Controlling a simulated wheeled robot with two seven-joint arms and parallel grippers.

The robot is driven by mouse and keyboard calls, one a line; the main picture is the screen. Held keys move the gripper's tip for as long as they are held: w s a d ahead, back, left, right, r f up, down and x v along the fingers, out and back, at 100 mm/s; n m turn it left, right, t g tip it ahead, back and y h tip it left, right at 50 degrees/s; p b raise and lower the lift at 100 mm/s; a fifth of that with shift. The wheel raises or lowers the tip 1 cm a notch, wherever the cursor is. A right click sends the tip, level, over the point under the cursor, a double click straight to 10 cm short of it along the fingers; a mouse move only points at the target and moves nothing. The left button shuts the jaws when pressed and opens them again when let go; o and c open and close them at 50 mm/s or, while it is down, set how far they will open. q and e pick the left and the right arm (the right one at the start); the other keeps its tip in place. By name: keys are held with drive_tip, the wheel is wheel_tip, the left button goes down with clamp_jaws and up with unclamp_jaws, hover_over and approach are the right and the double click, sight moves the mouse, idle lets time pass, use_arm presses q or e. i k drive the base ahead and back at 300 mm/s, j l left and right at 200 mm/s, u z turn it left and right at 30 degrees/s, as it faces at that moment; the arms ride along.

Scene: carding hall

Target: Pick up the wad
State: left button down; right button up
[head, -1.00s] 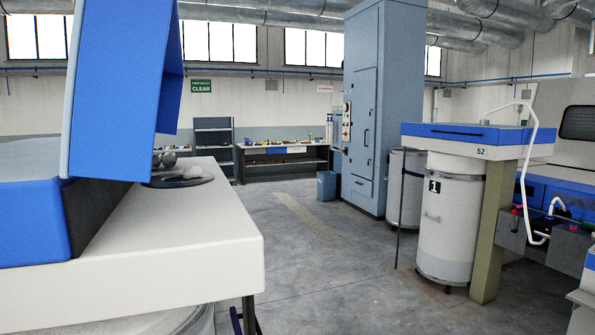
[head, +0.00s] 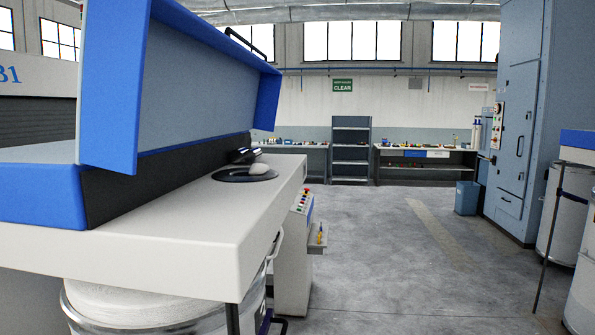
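A pale, rounded lump that looks like the wad (head: 259,169) sits on a dark round plate (head: 232,177) set in the white machine top (head: 190,222). A dark, shiny part (head: 240,155) stands right behind it. A raised blue cover (head: 112,88) stands open on the left side of the machine top. Neither of my grippers shows in the head view.
A white can (head: 140,308) stands under the machine top. A control box with coloured buttons (head: 298,240) stands beyond its right corner. Shelves (head: 351,150) and workbenches (head: 425,153) line the back wall. A blue bin (head: 466,198) stands by a tall cabinet (head: 520,120). The middle floor is clear.

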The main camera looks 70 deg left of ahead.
sight(255, 169)
drive_tip(key=i+u, duration=0.45)
drive_tip(key=i+l+u, duration=0.15)
drive_tip(key=i+u, duration=0.15)
drive_tip(key=u, duration=0.15)
drive_tip(key=i+u, duration=0.2)
drive_tip(key=u, duration=0.25)
drive_tip(key=i+u, duration=0.15)
drive_tip(key=u, duration=0.3)
drive_tip(key=i+u, duration=0.2)
drive_tip(key=u, duration=0.25)
drive_tip(key=i+l+u, duration=0.15)
drive_tip(key=u, duration=0.25)
drive_tip(key=i+l+u, duration=0.1)
drive_tip(key=u, duration=0.35)
drive_tip(key=l, duration=0.1)
